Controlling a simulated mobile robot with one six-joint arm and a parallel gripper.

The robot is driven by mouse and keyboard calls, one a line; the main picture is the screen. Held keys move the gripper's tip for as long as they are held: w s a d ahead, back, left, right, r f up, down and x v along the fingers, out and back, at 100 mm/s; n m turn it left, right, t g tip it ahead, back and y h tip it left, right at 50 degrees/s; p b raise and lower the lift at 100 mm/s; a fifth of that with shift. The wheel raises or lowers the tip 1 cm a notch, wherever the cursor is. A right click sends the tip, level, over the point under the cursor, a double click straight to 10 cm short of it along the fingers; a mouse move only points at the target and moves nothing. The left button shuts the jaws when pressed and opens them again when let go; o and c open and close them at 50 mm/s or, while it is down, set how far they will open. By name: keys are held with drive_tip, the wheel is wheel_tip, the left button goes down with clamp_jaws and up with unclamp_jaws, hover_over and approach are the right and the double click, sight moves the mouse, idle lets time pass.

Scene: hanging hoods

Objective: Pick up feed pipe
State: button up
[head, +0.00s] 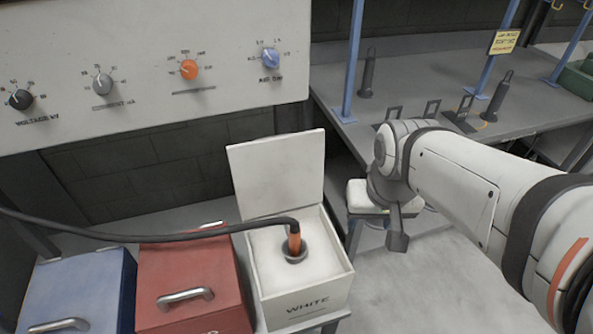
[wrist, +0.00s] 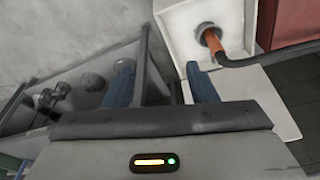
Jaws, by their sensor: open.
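The feed pipe (head: 294,241) is an orange tube on the end of a black hose. It stands nearly upright in a dark round collar in the pale fill of the open white hopper (head: 308,309), which is marked WHITE. The wrist view shows the pipe (wrist: 214,45) and the white hopper (wrist: 183,18) at the upper right, beyond the right fingertip. My gripper (wrist: 158,65) is open with nothing between its blue-padded fingers. It is apart from the pipe. In the head view my arm's end is to the right of the hopper; the fingers are hard to make out there.
The black hose (head: 130,237) runs left over a red box (head: 180,262) and a blue box (head: 85,290), both with handles. The hopper's lid (head: 276,172) stands raised behind it. A control panel (head: 140,60) is above. A grey bench (head: 420,85) with blue posts stands behind my arm.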

drive_tip(key=w+a+f+m+g+b, duration=0.2)
drive_tip(key=w+a+f+m+b, duration=0.1)
drive_tip(key=w+a+f, duration=0.5)
drive_tip(key=m, duration=0.2)
hover_over(295, 228)
drive_tip(key=shift+g, duration=0.3)
drive_tip(key=f, duration=0.3)
drive_tip(key=f+b, duration=0.1)
drive_tip(key=f, duration=0.1)
drive_tip(key=shift+w+f, duration=0.1)
drive_tip(key=shift+w, duration=0.25)
drive_tip(key=f, duration=0.8)
drive_tip(key=shift+s, duration=0.35)
drive_tip(key=shift+c, duration=0.4)
clamp_jaws()
